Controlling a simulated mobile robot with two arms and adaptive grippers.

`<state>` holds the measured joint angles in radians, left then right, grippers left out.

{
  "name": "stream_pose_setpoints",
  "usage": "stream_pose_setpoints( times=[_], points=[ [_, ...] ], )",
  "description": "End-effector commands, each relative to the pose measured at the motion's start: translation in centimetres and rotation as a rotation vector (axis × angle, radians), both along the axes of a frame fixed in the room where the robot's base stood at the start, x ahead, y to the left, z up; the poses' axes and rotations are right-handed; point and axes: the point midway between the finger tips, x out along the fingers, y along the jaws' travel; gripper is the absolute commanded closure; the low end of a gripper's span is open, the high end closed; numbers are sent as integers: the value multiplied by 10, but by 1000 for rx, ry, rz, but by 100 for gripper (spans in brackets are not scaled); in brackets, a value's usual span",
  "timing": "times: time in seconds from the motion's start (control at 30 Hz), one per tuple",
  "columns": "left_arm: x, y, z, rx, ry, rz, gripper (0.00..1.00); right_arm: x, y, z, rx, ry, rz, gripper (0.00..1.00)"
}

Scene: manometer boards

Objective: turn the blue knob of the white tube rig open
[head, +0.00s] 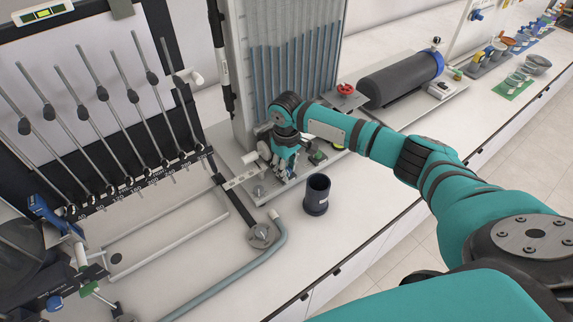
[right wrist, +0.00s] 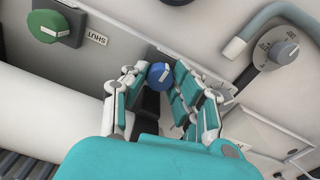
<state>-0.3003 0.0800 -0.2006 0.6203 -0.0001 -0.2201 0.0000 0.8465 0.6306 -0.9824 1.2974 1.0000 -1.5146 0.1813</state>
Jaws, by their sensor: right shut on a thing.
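The white tube rig (head: 237,95) stands at the back centre in the head view, with a row of upright tubes partly filled with blue. My right gripper (head: 284,172) is low at the front of its base. In the right wrist view the blue knob (right wrist: 160,75) sits between the fingertips of my right gripper (right wrist: 158,84), which is shut on it. A pale mark runs across the knob's face. In the head view the gripper hides the knob. A green knob (right wrist: 47,26) is beside it, with a "SHUT" label (right wrist: 97,38) near. My left gripper is not in view.
A dark cup (head: 317,195) stands just in front of the gripper. A tilted-tube board (head: 130,180) is at left, with a grey-blue dial knob (right wrist: 284,51) and hose (head: 245,270) close by. A dark cylinder (head: 400,80) lies behind my right forearm.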

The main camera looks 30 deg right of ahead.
Motion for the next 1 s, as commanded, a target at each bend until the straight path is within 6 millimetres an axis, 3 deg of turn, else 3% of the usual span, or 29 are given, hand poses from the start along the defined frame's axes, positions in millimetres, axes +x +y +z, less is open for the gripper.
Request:
stream_pose_setpoints(
  times=[0.7, 0.73, 0.87, 1.0],
  points=[
    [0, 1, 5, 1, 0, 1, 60, 0, 0, 0, -1, -1, 89, 100],
    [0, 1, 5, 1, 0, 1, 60, 0, 0, 0, -1, -1, 89, 70],
    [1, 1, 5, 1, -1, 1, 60, 0, 0, 0, -1, -1, 88, 53],
    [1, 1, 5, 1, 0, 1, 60, 0, 0, 0, 0, -1, 88, 51]
  ],
)
